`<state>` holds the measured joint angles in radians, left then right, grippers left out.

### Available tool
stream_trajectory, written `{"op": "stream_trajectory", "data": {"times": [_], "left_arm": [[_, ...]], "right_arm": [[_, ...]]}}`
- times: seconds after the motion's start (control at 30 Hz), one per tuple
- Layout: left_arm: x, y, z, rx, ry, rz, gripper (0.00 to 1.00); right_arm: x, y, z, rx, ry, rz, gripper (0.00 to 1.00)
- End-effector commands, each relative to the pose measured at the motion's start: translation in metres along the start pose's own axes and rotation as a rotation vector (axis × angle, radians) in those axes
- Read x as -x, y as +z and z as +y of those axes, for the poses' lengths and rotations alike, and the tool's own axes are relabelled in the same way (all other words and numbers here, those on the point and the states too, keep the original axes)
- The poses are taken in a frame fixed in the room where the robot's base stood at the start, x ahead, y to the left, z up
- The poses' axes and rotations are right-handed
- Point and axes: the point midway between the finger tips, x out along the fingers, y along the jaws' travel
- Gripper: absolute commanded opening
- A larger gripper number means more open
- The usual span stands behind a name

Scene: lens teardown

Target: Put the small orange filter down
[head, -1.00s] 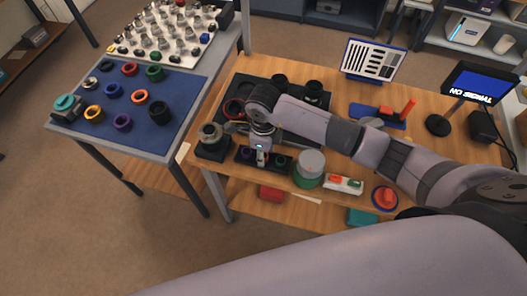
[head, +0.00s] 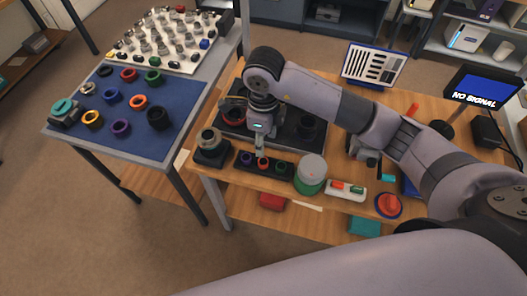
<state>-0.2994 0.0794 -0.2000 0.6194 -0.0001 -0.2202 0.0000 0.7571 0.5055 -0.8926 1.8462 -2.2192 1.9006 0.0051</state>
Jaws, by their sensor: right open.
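The small orange filter (head: 263,163) sits in the middle place of a small black tray (head: 253,168) on the wooden table. A purple ring (head: 246,158) is to its left and a green one (head: 282,167) to its right. My right gripper (head: 260,152) points down just above the orange filter, open, and its fingers partly cover the filter's back edge. Whether the fingertips still touch it I cannot tell. My left gripper is out of view.
A lens on a black block (head: 211,147) stands left of the tray. A white-topped green jar (head: 310,174) stands close on the right. A blue mat (head: 180,88) with several coloured rings lies on the left table.

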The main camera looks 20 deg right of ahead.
Motion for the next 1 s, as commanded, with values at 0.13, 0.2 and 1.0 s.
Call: {"op": "stream_trajectory", "data": {"times": [0.13,0.2,1.0], "left_arm": [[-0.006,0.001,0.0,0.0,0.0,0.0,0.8],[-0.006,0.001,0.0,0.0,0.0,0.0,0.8],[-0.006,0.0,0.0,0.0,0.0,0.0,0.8]], "right_arm": [[0.018,0.001,-0.001,0.0,-0.001,-0.002,0.44],[0.022,0.0,0.0,0.0,0.0,-0.001,0.44],[0.025,0.0,0.0,0.0,0.001,0.0,0.44]]}}
